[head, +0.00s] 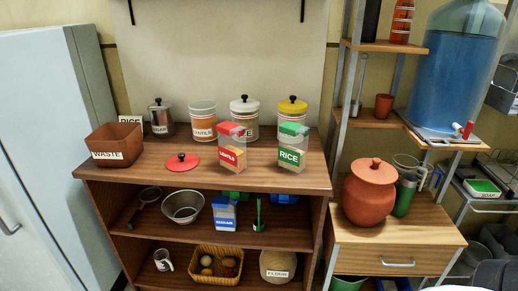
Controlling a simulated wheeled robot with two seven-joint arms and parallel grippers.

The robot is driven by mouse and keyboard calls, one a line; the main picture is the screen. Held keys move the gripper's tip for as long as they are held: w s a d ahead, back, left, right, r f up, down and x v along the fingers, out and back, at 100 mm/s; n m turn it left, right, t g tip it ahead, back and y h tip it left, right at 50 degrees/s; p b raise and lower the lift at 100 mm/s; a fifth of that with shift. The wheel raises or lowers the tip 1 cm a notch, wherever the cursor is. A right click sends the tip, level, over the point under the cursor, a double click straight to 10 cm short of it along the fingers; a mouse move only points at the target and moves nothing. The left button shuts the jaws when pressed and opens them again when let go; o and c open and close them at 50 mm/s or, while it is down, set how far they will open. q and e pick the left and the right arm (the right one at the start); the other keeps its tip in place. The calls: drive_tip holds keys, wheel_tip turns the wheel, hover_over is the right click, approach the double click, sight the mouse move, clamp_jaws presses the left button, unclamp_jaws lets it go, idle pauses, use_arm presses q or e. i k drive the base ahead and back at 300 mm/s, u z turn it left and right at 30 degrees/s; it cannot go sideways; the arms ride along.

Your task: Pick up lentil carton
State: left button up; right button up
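The lentil carton (232,158) stands upright near the front edge of the wooden shelf unit's top (130,172). It has a red top, a clear upper part and an orange lower part with a red label. A similar rice carton (291,158) with a green top stands to its right, with a small gap between them. Behind the lentil carton to the left is an open canister (203,121) with orange contents; its label seems to end in "NTILE". A red lid (181,162) with a black knob lies left of the carton. Neither gripper is visible.
A brown waste box (115,144) stands at the top's left end. Lidded white (245,113) and yellow-topped (292,108) canisters stand behind the cartons. A metal rack (341,120) and clay pot (369,191) are to the right.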

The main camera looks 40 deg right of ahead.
sight(231, 137)
drive_tip(key=z, duration=1.2)
drive_tip(key=i, duration=0.1)
drive_tip(key=z, duration=0.3)
